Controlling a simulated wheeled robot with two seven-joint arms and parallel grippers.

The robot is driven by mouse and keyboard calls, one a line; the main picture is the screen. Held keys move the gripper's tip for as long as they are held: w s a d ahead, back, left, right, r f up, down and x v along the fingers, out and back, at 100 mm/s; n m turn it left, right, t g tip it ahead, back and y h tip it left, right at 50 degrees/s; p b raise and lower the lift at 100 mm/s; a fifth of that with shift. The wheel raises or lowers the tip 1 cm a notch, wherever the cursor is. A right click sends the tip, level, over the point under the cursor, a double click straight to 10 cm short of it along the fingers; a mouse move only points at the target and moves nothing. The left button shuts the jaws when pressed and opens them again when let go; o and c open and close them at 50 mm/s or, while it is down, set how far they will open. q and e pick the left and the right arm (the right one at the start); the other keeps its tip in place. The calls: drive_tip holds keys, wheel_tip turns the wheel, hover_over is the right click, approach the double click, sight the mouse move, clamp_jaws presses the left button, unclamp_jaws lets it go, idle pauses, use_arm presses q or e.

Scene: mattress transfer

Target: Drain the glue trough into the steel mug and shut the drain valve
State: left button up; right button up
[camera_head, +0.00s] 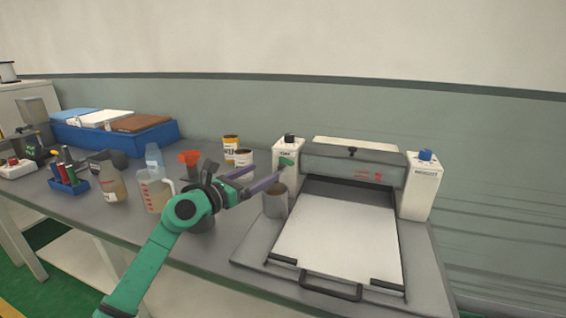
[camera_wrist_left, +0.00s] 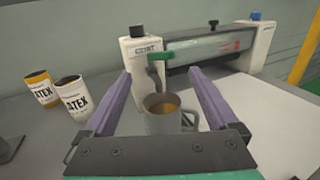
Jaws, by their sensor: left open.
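The steel mug (camera_head: 275,204) stands at the left end of the coating machine, below the green drain valve handle (camera_head: 287,161). In the left wrist view the mug (camera_wrist_left: 158,126) holds amber liquid, and its handle points right. The green handle (camera_wrist_left: 160,57) lies crosswise on the white left post, above the mug. The glue trough (camera_head: 350,168) spans between the two white posts. My left gripper (camera_head: 267,174) is open, its purple fingers reaching toward the post near the mug's rim. In the wrist view the mug appears between the fingers (camera_wrist_left: 160,73); I see no contact. My right gripper is out of view.
Two latex tins (camera_head: 231,147) stand behind my left gripper. An orange funnel (camera_head: 189,158), a measuring jug (camera_head: 154,194) and bottles stand to the left. A white sheet (camera_head: 340,238) covers the machine bed. A blue knob (camera_head: 425,155) tops the right post.

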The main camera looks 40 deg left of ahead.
sight(285, 162)
use_arm(q)
drive_tip(key=w, duration=0.5)
drive_tip(key=w+p, duration=0.1)
drive_tip(key=w, duration=0.3)
drive_tip(key=shift+w+d, duration=0.2)
drive_tip(key=shift+w, duration=0.15)
drive_tip(key=shift+c, duration=0.3)
drive_tip(key=c, duration=1.3)
drive_tip(key=n+y+p, duration=0.1)
drive_tip(key=y+p, duration=0.1)
drive_tip(key=p, duration=0.3)
drive_tip(key=n+y+p, duration=0.1)
drive_tip(key=y+p, duration=0.1)
drive_tip(key=p, duration=0.4)
drive_tip(key=r+n+y+p, duration=0.1)
drive_tip(key=n+y+p, duration=0.1)
drive_tip(key=p, duration=0.3)
drive_tip(key=shift+w+d+g, duration=0.2)
drive_tip(key=shift+w+g, duration=0.1)
drive_tip(key=shift+g, duration=0.1)
drive_tip(key=shift+f+n+y+p, duration=0.3)
drive_tip(key=shift+y+p, duration=0.3)
drive_tip(key=shift+p, duration=0.15)
drive_tip(key=shift+f, duration=0.2)
drive_tip(key=o, duration=1.4)
drive_tip(key=shift+c, duration=0.2)
